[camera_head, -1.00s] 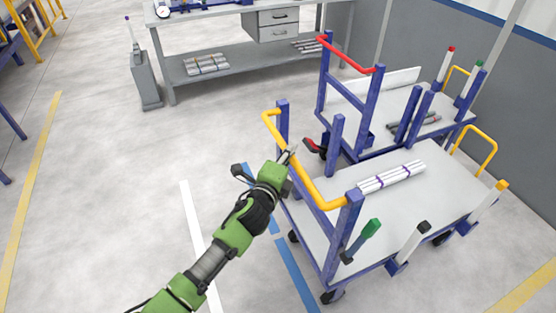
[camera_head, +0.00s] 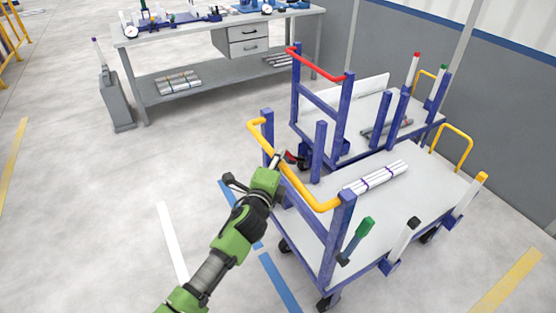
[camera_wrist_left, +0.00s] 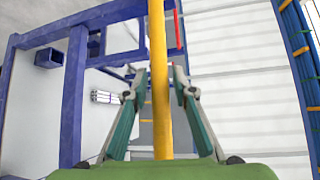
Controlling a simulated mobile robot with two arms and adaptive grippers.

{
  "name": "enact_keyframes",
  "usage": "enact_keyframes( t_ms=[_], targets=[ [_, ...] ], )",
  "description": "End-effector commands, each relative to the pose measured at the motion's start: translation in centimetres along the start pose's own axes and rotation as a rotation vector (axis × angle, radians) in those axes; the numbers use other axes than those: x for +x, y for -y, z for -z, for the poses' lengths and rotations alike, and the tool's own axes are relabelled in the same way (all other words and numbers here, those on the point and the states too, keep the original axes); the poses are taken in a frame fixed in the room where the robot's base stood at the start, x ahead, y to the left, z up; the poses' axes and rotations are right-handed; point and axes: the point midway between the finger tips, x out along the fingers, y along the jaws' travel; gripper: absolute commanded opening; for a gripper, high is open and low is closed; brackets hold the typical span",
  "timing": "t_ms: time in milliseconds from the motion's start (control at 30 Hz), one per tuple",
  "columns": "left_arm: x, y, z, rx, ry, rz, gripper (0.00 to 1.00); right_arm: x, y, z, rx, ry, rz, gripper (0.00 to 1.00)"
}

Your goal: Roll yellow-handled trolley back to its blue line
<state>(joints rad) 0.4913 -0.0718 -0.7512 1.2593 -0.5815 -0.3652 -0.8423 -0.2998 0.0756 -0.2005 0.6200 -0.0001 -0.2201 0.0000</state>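The yellow-handled trolley (camera_head: 405,218) has blue posts and a grey deck, and stands at the right in the head view. A bundle of white pipes (camera_head: 376,179) lies on its deck. A broken blue line (camera_head: 281,284) runs along the floor left of its handle end. My left gripper (camera_head: 283,158) is at the yellow handle (camera_head: 312,196). In the left wrist view the handle bar (camera_wrist_left: 159,60) runs between the two fingers (camera_wrist_left: 160,90), with a gap on each side, so the gripper is open around it. My right gripper is not in view.
A red-handled trolley (camera_head: 370,132) stands just behind, close to the yellow one. A workbench (camera_head: 225,62) with drawers is at the back, a grey stand (camera_head: 116,98) to its left. A white line (camera_head: 172,243) marks the floor. The left floor is clear.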

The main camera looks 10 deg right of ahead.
Motion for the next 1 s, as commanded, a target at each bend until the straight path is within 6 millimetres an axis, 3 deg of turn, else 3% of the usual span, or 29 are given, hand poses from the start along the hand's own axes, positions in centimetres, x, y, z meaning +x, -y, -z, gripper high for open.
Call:
enact_keyframes(
  t_ms=[467, 667, 1000],
  targets=[
    [-0.6, 0.0, -0.1, 0.001, 0.002, 0.0, 0.32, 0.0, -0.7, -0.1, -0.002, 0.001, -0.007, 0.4],
    [-3.4, -0.1, 0.0, 0.001, -0.001, 0.0, 0.32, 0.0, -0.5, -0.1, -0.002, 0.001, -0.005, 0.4],
    [-9.6, -0.1, 0.0, 0.001, -0.001, -0.001, 0.32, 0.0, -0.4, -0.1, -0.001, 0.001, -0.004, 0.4]
  ],
)
